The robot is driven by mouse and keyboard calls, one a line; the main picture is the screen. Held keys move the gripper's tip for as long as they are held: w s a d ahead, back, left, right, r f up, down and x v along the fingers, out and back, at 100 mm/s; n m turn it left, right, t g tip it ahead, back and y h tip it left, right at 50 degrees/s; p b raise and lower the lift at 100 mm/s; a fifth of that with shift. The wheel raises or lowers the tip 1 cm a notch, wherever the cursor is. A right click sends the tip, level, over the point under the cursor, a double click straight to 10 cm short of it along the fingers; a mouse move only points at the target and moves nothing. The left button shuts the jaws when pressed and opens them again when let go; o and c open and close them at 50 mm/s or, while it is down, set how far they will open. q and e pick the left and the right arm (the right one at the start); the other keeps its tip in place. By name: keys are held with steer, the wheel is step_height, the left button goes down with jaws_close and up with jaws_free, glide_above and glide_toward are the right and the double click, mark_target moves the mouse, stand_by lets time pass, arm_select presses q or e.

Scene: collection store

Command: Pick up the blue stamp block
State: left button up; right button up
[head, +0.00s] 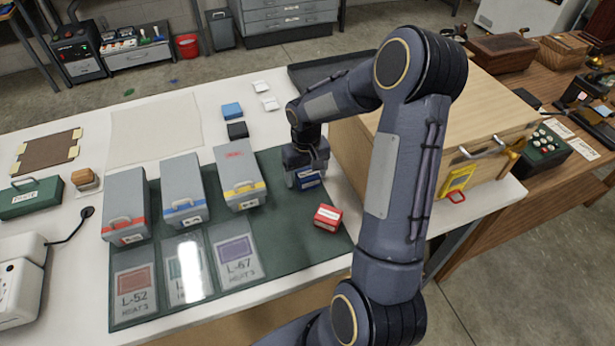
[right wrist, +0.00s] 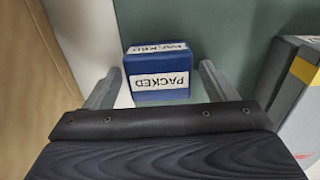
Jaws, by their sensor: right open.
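The blue stamp block (head: 309,181) stands on the green mat (head: 290,240), partly hidden under my right gripper in the head view. In the right wrist view the blue block (right wrist: 158,94) shows white labels reading "PACKED" on its top and side. My right gripper (head: 306,174) points down over it. In the right wrist view the open fingers of my right gripper (right wrist: 158,88) are on either side of the block, with a gap on each side. I cannot tell how far the fingertips reach down beside it. My left gripper is not in view.
A red block (head: 328,217) sits on the mat near the blue one. Grey boxes with red, blue and yellow bands (head: 239,175) stand to the left. A large wooden case (head: 437,125) stands close on the right. A dark tray (head: 325,68) lies behind.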

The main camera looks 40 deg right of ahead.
mark_target(306, 171)
steer(key=shift+c, duration=0.5)
steer(key=c, duration=1)
steer(key=shift+r, duration=0.45)
step_height(306, 171, up, 2)
steer(key=shift+r, duration=0.2)
steer(key=s+r+b, duration=0.1)
steer(key=s+r, duration=0.2)
steer(key=s, duration=0.1)
steer(key=s+r+b, duration=0.1)
steer(key=s+r, duration=0.2)
steer(key=s, duration=0.2)
steer(key=s+r+b, duration=0.1)
steer(key=s+r, duration=0.2)
steer(key=s, duration=0.2)
steer(key=shift+a+r, duration=0.35)
steer(key=shift+a, duration=0.05)
